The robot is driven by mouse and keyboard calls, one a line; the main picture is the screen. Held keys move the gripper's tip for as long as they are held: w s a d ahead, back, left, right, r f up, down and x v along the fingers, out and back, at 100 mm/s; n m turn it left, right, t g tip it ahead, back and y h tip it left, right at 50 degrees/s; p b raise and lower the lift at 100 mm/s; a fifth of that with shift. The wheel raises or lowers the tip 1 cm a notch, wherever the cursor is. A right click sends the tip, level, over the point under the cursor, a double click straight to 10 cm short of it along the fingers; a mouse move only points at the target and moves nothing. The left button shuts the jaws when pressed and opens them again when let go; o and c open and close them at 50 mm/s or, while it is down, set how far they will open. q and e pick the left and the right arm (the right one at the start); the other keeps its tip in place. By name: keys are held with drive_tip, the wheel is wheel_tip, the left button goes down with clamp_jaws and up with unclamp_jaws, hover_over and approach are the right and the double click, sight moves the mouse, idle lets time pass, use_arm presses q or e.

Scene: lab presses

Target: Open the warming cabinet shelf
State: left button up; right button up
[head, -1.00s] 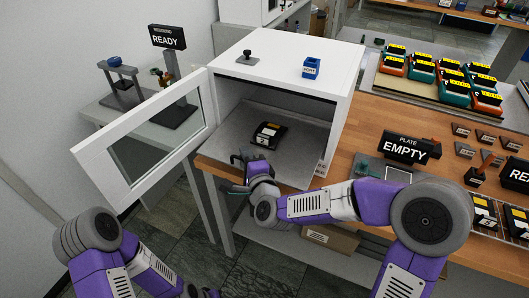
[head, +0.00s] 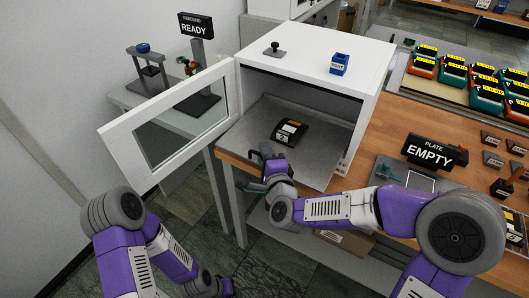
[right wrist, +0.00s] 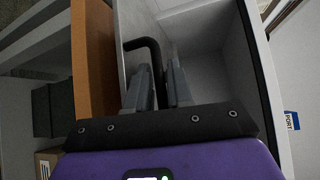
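The warming cabinet (head: 320,62) is a white box with its glass-paned door (head: 170,118) swung open to the left. Its grey shelf (head: 250,135) shows in the open front, reaching to the table edge. A dark block with a pale and yellow label (head: 290,131) lies on the shelf. My right gripper (head: 266,166) is at the shelf's front edge. In the right wrist view, a black bent handle (right wrist: 150,46) runs down between the fingers (right wrist: 160,85), which look closed around it. The left arm (head: 140,250) is low at the left; its gripper does not show.
A blue "PORT" block (head: 339,64) and a black knob (head: 275,48) sit on the cabinet top. A "READY" sign (head: 196,27) stands behind the door. A "PLATE EMPTY" sign (head: 429,153) and racked coloured blocks (head: 470,80) are at the right.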

drive_tip(key=f+v, duration=0.1)
drive_tip(key=v, duration=0.6)
drive_tip(key=shift+r+p, duration=0.4)
drive_tip(key=shift+r, duration=0.1)
